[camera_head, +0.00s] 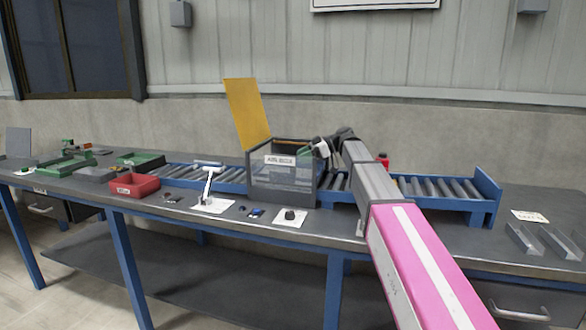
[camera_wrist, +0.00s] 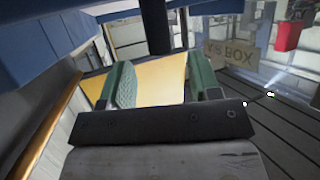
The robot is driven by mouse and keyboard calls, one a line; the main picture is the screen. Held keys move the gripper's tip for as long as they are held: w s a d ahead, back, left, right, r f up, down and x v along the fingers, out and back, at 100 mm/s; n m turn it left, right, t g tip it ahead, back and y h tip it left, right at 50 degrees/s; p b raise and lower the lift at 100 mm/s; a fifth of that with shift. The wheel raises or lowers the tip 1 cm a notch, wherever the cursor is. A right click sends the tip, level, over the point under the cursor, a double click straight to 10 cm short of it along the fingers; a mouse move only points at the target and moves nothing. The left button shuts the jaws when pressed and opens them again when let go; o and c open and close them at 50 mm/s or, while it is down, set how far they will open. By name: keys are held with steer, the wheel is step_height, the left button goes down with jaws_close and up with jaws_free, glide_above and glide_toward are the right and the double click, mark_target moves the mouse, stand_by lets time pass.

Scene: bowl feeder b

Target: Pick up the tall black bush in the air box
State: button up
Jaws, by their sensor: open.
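The air box (camera_head: 283,184) stands on the bench with a label on its front and its yellow lid (camera_head: 247,113) raised. My gripper (camera_head: 322,148) is at the box's upper right side. In the wrist view my gripper (camera_wrist: 158,68) has its two green fingers apart with nothing between their pads. A dark upright cylinder (camera_wrist: 155,25), which looks like the tall black bush, shows beyond the fingertips, in line with the gap. Its ends are not clearly visible. The air box label (camera_wrist: 230,53) shows at right. I cannot make out the bush in the head view.
A blue roller conveyor (camera_head: 440,188) runs behind and beside the box. A small black part (camera_head: 290,214) sits on a white card in front. A white stand (camera_head: 208,190) and a red bin (camera_head: 134,185) are to the left. Metal brackets (camera_head: 545,240) lie at right.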

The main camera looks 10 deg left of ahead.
steer(key=x, duration=0.3)
steer(key=shift+d, duration=0.1)
steer(key=c, duration=1)
steer(key=shift+r, duration=0.1)
steer(key=shift+c, duration=0.2)
